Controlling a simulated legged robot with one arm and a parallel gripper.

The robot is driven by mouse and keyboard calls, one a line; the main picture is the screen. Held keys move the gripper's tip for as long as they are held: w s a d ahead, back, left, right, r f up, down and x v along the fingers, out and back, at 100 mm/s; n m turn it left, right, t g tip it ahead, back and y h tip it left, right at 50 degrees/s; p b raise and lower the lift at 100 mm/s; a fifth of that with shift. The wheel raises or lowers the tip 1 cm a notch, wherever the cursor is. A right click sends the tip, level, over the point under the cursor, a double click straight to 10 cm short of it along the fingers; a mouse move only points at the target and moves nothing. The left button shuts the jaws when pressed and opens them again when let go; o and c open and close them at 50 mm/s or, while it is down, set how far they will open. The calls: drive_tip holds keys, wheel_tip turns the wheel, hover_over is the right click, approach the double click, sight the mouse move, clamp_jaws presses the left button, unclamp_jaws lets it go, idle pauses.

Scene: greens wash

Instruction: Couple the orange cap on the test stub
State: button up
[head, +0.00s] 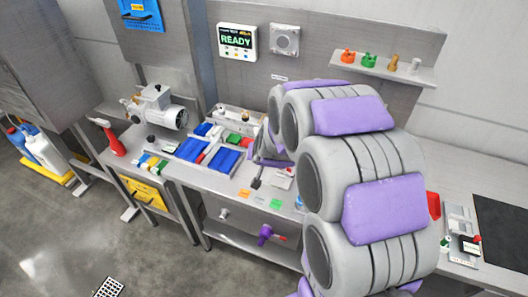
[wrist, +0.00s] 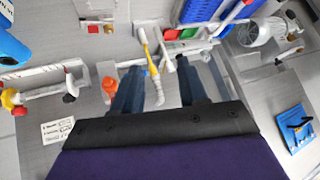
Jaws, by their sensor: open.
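An orange cap (head: 347,56) stands at the left end of the wall shelf in the head view, beside a green one. In the wrist view an orange piece (wrist: 109,87) shows just left of the left finger; I cannot tell whether it is the same cap. My gripper (wrist: 161,90) is open, its two dark blue fingers apart. A pale rod with a yellow part (wrist: 150,52) shows between and beyond them, not clearly held. In the head view my gripper (head: 262,170) is over the bench, partly hidden by my arm. I cannot pick out the test stub with certainty.
The bench (head: 195,178) carries blue trays (head: 226,160), a motor pump (head: 160,112) and a red spray bottle (head: 109,137). The wall shelf (head: 375,70) also holds green, brass and grey fittings. A wall display (head: 237,41) reads READY. My arm hides much of the bench's right half.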

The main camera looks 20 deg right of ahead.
drive_tip(key=w+d+f+m+t+h+b, duration=0.1)
drive_tip(key=w+d+f+t+h, duration=0.3)
drive_tip(key=w+d, duration=0.25)
drive_tip(key=s+d+f+m+t+h+b, duration=0.1)
drive_tip(key=s+d+f+m+h, duration=0.1)
drive_tip(key=d+h, duration=0.5)
drive_tip(key=b+x, duration=0.2)
drive_tip(key=x, duration=1.4)
drive_tip(key=shift+w+d, duration=0.1)
drive_tip(key=shift+w, duration=0.3)
drive_tip(key=shift+w+d, duration=0.4)
drive_tip(key=shift+w, duration=0.1)
drive_tip(key=shift+c, duration=0.4)
clamp_jaws()
